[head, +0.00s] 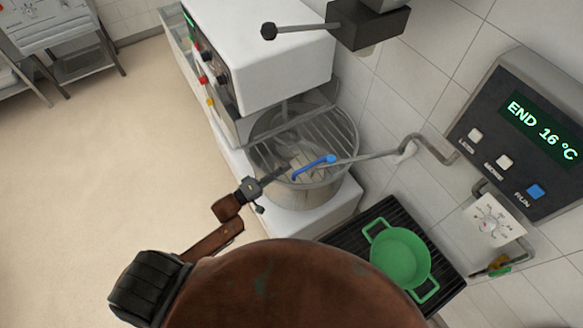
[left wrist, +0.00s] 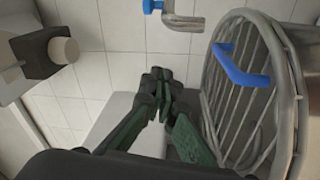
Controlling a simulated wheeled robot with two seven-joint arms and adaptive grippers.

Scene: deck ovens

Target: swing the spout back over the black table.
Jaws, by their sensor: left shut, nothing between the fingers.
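The spout (head: 370,156) is a thin steel pipe that comes from the wall at the right and reaches over the mixer bowl (head: 312,194). Its free end has a blue part, seen at the top of the left wrist view beside the bent steel tip (left wrist: 182,22). The black table (head: 343,238) is right of the mixer, with a green pot on it. My left gripper (head: 284,172) is shut and empty, close to the bowl's guard. In the left wrist view its fingertips (left wrist: 160,82) are apart from the spout and left of the guard. My right gripper is not in view.
The bowl has a wire guard (left wrist: 225,105) with a blue handle (left wrist: 242,70). The green pot (head: 400,256) stands under a wall panel (head: 525,125) reading "END 16 °C". The white mixer housing (head: 270,50) rises behind the bowl. Open floor lies left.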

